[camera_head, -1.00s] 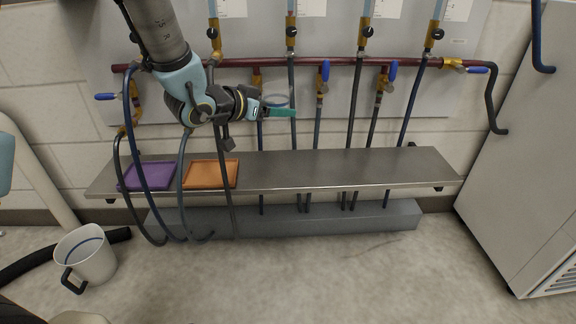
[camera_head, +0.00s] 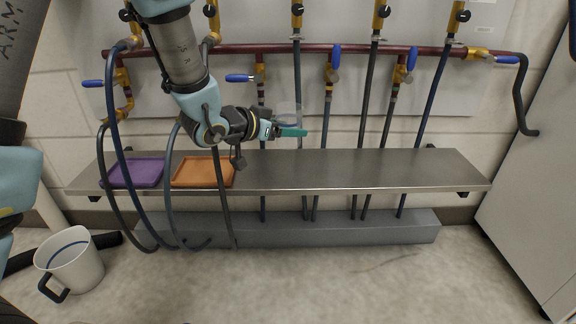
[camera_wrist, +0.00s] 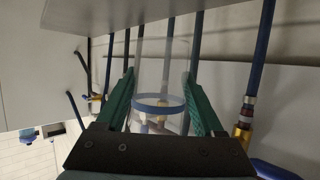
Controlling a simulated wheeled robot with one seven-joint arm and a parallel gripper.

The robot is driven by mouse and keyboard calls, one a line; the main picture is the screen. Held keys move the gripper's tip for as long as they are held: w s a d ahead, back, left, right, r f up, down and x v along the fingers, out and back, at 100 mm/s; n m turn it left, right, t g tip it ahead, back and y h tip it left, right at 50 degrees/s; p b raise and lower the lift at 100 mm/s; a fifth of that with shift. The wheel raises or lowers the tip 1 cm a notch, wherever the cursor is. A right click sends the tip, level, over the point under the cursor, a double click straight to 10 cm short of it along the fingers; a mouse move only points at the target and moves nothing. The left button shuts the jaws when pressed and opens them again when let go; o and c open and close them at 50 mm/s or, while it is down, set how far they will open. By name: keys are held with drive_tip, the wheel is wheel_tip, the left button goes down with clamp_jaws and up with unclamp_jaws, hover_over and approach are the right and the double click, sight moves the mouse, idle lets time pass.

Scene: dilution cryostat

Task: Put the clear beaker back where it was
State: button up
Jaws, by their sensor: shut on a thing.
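The clear beaker (camera_head: 288,110) is a see-through cylinder with a blue band, held upright above the steel shelf (camera_head: 350,170). My gripper (camera_head: 292,131) has green fingers and is shut on the beaker. In the wrist view the beaker (camera_wrist: 160,65) stands between the two green fingers, its blue ring near the palm. The beaker is apart from the shelf, in front of the hoses. A purple tray (camera_head: 136,172) and an orange tray (camera_head: 204,172) lie on the left part of the shelf; both look empty.
A dark red pipe (camera_head: 225,50) with blue-handled valves runs along the wall, and several hoses hang past the shelf. The right half of the shelf top is bare. A white jug (camera_head: 72,262) stands on the floor at left. A pale cabinet (camera_head: 530,190) stands at right.

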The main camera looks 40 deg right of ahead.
wheel_tip(320, 180, down, 8)
drive_tip(key=b, duration=0.2)
drive_tip(key=shift+r+b, duration=0.2)
drive_tip(key=shift+b, duration=0.15)
drive_tip(key=shift+f, duration=0.1)
drive_tip(key=shift+f, duration=0.15)
drive_tip(key=o, duration=1.6)
drive_tip(key=shift+c, duration=0.2)
drive_tip(key=shift+r, duration=0.35)
drive_tip(key=p+v, duration=0.3)
drive_tip(key=v, duration=0.9)
drive_tip(key=shift+p, duration=0.4)
